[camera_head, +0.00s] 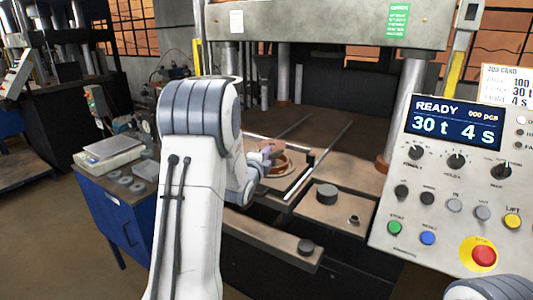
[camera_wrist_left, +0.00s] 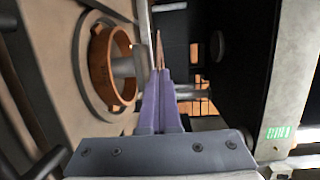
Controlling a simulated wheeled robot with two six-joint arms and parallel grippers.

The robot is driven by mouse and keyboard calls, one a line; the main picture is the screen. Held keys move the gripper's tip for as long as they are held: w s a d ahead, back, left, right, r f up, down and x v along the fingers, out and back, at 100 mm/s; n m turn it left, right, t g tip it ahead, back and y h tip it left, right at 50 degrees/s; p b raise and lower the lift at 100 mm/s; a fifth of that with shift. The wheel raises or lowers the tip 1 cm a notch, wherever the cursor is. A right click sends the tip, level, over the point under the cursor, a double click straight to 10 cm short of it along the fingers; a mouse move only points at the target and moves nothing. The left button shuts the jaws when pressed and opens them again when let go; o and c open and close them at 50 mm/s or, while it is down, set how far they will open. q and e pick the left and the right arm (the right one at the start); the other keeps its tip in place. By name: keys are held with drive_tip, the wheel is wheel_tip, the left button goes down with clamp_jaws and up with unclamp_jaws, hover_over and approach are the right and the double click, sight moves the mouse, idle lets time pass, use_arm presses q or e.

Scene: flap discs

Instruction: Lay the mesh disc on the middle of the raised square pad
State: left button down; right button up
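My left gripper (camera_head: 272,151) reaches over the press plate, close beside an orange-brown ring (camera_head: 281,165). In the left wrist view its purple-grey fingers (camera_wrist_left: 159,72) lie together, with a thin tan tip at their end. I cannot tell if anything thin is pinched there; no disc shows clearly in them. The same ring (camera_wrist_left: 111,66) stands left of the fingers, around a short grey post (camera_wrist_left: 123,67). Several small grey discs (camera_head: 125,180) lie on the blue cabinet; I cannot tell if one is the mesh disc. I cannot make out the raised square pad. My right gripper is out of view.
The press's thick upper beam (camera_head: 330,22) hangs above the plate, with pillars on both sides. A scale (camera_head: 110,150) stands on the blue cabinet (camera_head: 115,215). A dark round block (camera_head: 326,193) sits right of the ring. A control panel (camera_head: 455,180) fills the right side.

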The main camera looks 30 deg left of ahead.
use_arm(q)
drive_tip(key=shift+b, duration=0.45)
idle(0.6)
drive_tip(key=shift+f, duration=0.1)
drive_tip(key=shift+f+b, duration=0.3)
drive_tip(key=shift+b, duration=0.35)
drive_tip(key=shift+f+b, duration=0.3)
drive_tip(key=shift+b, duration=0.15)
idle(1.0)
idle(0.3)
drive_tip(key=c, duration=1.3)
unclamp_jaws()
drive_tip(key=shift+s+f, duration=0.1)
drive_tip(key=shift+f, duration=0.1)
